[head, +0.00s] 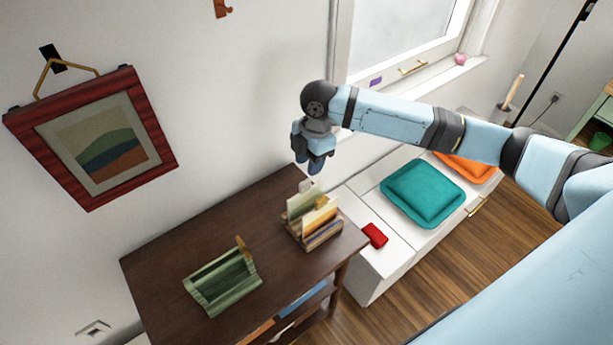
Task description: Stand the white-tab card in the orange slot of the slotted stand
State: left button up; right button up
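My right gripper (308,160) hangs fingers-down in the air, above and behind a dark table's back right corner. It looks empty, but its finger gap is too small to judge. A holder with multicoloured layers (318,236), probably the slotted stand, is on the table in front of and below this gripper. Pale and yellowish upright cards (304,201) show in it; their tabs and the slot colours are too small to tell. A green ridged holder (222,284) stands to the left with a tan upright piece (243,248) at its back. My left gripper is not in view.
The dark table (165,258) has free room at its left and back. A white bench (362,277) on the right holds a small red item (375,235), a teal cushion (422,193) and an orange cushion (468,165). A framed picture (95,140) hangs on the wall.

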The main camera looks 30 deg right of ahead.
jog(key=r, duration=0.4)
jog(key=shift+d+r, duration=0.35)
jog(key=shift+r, duration=0.05)
